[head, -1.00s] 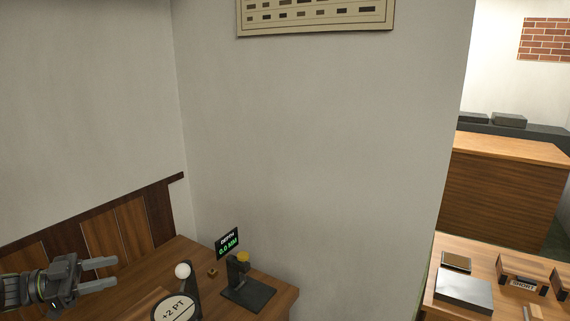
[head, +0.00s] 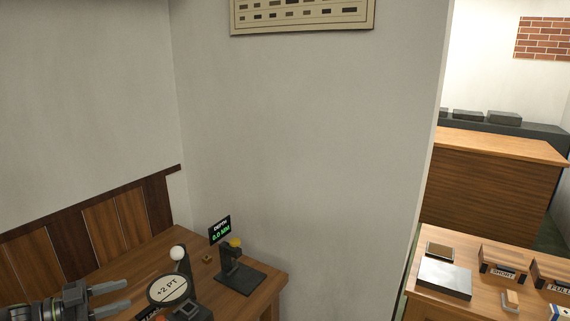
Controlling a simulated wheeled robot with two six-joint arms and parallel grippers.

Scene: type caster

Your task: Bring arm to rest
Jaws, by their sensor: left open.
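My left gripper (head: 112,299) is at the lower left of the head view, over the left wooden bench (head: 150,253). Its two grey fingers point right and stand apart, with nothing between them. My right gripper is not in view.
A depth gauge (head: 234,268) with a yellow top stands near the bench's right end, beside a "0.0 MM" display (head: 220,230). A white ball-topped lever (head: 178,254) stands behind the sign. A second table (head: 455,247) at right holds a grey block (head: 444,279) and labelled boxes.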

